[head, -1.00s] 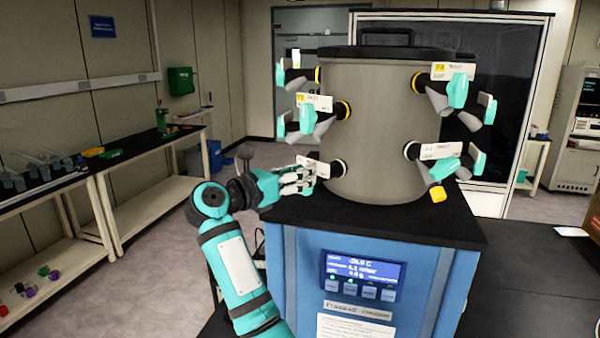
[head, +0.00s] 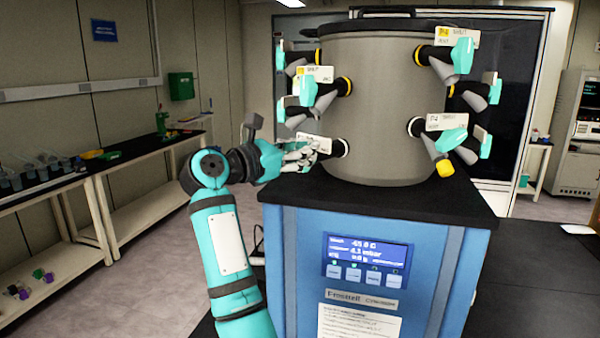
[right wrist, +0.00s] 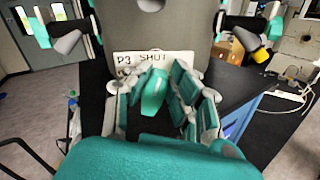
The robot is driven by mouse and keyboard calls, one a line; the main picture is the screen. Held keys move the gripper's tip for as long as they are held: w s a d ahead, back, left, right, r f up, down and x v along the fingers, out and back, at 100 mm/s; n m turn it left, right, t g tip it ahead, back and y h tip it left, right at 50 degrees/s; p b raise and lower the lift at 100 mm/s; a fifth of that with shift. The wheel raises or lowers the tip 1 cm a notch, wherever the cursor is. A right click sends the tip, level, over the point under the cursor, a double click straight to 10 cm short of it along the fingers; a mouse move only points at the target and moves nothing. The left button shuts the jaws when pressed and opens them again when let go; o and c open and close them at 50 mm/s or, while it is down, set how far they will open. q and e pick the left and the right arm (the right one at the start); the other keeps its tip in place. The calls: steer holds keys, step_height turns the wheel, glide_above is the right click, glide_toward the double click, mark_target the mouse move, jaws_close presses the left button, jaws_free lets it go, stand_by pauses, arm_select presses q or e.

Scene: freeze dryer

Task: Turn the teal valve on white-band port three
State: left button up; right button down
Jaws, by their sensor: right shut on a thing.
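My right gripper (head: 306,155) is at the lower left port of the grey drum. In the right wrist view its fingers (right wrist: 166,112) are closed around the teal valve (right wrist: 153,90), one on each side. A white label reading "P3 SHUT" (right wrist: 153,60) is just beyond the valve. In the head view the white-banded port three (head: 338,147) shows beside the fingers, with its label (head: 312,142) above them. The fingers hide the valve there. My left gripper is not in view.
The grey drum (head: 385,110) stands on the blue freeze dryer (head: 290,265). A side bench (head: 135,148) with labware stands at left.

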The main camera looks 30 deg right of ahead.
steer(key=m+b, duration=0.3)
steer(key=b, duration=0.1)
steer(key=s+f+m+b, duration=0.1)
steer(key=m+b, duration=0.1)
steer(key=b, duration=0.1)
steer(key=shift+d+m, duration=0.1)
steer(key=shift+m, duration=0.2)
steer(key=shift+s+m+b, duration=0.15)
steer(key=shift+m+b, duration=1)
steer(key=shift+m, duration=0.25)
steer(key=c, duration=1.2)
jaws_free()
steer(key=shift+d, duration=0.15)
